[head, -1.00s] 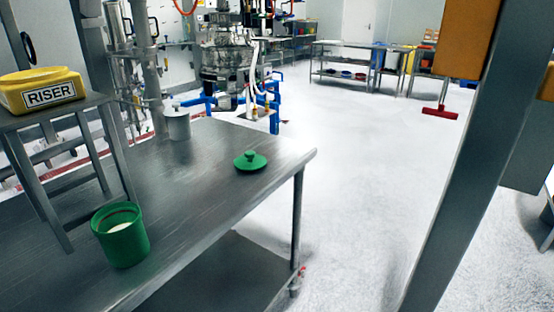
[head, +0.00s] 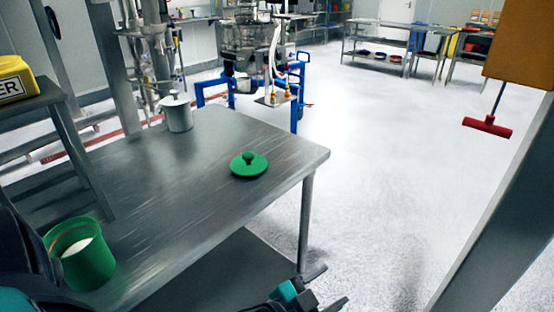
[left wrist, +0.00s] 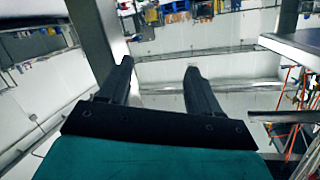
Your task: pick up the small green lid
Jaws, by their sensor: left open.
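The small green lid (head: 249,165), round with a knob on top, lies on the steel table (head: 150,205) near its right edge in the head view. A green container (head: 80,256) with white powder inside stands at the table's near left, partly hidden by my arm. My left gripper (head: 333,286) shows at the bottom of the head view, in front of and below the lid, apart from it. Its fingers are spread and empty in the left wrist view (left wrist: 158,66). The lid is not seen in the left wrist view. My right gripper is not in view.
A grey metal canister (head: 177,113) stands at the table's back. A riser stand (head: 70,150) with a yellow box (head: 16,80) is on the left. A grey post (head: 500,215) rises at the right. The tabletop around the lid is clear.

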